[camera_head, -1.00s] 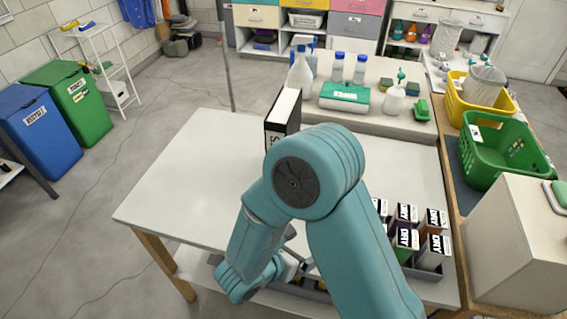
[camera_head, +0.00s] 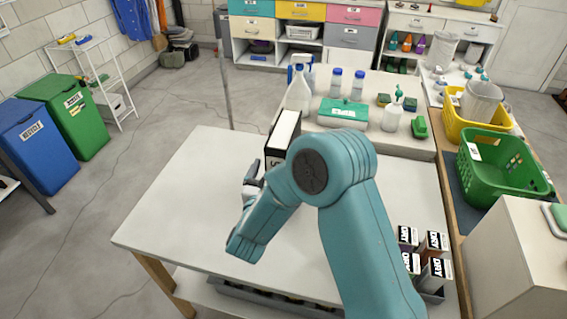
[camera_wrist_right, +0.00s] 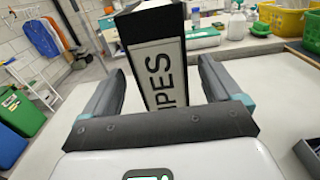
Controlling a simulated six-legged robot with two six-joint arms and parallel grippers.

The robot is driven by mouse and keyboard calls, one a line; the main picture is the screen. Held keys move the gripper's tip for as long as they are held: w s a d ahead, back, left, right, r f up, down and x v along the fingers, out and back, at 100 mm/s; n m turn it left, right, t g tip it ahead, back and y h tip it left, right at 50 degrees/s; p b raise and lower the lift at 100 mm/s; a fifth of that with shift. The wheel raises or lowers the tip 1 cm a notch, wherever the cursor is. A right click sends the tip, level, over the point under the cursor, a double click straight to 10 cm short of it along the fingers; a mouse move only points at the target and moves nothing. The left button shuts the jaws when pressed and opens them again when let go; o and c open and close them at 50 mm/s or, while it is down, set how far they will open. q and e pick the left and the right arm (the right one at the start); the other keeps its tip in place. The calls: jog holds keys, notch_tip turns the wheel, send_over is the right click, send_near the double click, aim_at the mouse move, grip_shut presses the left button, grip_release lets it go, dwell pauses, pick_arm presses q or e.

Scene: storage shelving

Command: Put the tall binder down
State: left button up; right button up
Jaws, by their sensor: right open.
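The tall binder (camera_head: 283,133) is white-topped with a black cover and stands upright on the white table (camera_head: 190,190). In the right wrist view its labelled spine (camera_wrist_right: 163,75) faces my right gripper (camera_wrist_right: 161,65). That gripper is open, with one finger on each side of the spine in the picture and a visible gap at the right finger. How deep the binder sits between the fingers is unclear. In the head view the right gripper (camera_head: 252,182) is at the binder's near left side, partly hidden by my arm. My left gripper is not in view.
Behind the binder, a raised surface holds a spray bottle (camera_head: 298,92), a green-and-white box (camera_head: 343,113) and a pump bottle (camera_head: 393,115). Several small labelled boxes (camera_head: 433,272) stand at the right front. A green basket (camera_head: 497,185) is further right. The table's left part is clear.

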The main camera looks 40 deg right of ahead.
jog(key=p+x, duration=0.2)
jog(key=x, duration=0.3)
jog(key=shift+d, duration=0.35)
jog(key=shift+w+f, duration=0.1)
jog(key=shift+w, duration=0.15)
jog(key=c, duration=1)
grip_shut()
